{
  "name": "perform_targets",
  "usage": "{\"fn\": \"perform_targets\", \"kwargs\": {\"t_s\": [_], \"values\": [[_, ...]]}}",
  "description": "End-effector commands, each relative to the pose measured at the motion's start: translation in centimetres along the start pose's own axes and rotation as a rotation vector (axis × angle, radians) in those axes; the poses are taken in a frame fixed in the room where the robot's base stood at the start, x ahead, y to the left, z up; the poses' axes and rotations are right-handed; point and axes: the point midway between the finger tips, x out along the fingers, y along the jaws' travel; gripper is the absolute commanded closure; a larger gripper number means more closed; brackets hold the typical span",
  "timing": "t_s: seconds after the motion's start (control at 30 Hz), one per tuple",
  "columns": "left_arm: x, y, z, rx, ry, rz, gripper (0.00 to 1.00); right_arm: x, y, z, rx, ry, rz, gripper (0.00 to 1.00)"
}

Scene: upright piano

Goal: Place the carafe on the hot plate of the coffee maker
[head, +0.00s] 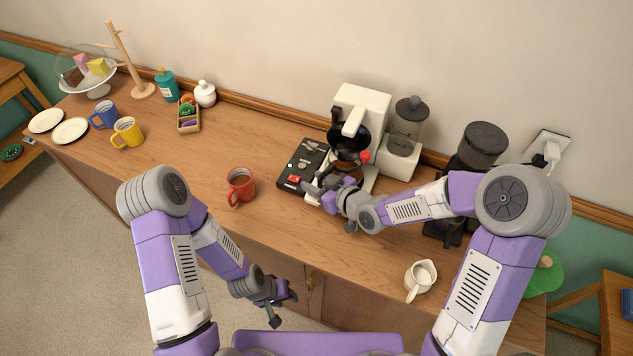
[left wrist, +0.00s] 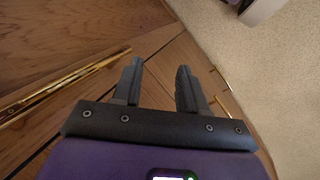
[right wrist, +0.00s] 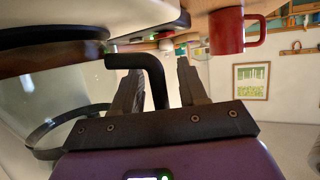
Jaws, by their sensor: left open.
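The coffee maker (head: 361,99) is white and black and stands near the wall. The glass carafe (head: 347,171), with brown coffee low inside, is in its bay under the black filter holder. In the right wrist view the carafe (right wrist: 65,92) appears upside down, its base close against the black hot plate (right wrist: 50,37); I cannot tell if they touch. My right gripper (right wrist: 159,57) is open around the black carafe handle (right wrist: 155,80), with a narrow gap showing beside the handle. My left gripper (head: 283,298) is open and empty, low before the cabinet front.
A black tray (head: 303,164) lies left of the coffee maker, and a red mug (head: 241,187) further left. A grinder (head: 481,148) and a white pitcher (head: 420,277) are to the right. The counter left of the red mug is fairly clear.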

Motion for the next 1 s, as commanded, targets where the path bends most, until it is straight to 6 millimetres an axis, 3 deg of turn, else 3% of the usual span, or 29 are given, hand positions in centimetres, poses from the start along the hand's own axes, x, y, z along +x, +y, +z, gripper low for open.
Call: {"fn": "perform_targets", "kwargs": {"t_s": [0.4, 0.8, 1.0], "values": [[-0.6, 0.2, 0.0, 0.0, 0.0, 0.0, 0.57, -0.2, 0.0, -0.5, 0.0, 0.0, 0.0, 0.55], [-1.6, 0.6, 0.1, 0.0, 0.0, 0.0, 0.57, -8.6, 0.1, -0.5, -0.001, 0.0, 0.005, 0.55], [-2.3, 0.8, 0.1, 0.0, 0.0, 0.0, 0.57, -11.4, 0.1, -0.4, 0.0, 0.0, 0.003, 0.55]]}}
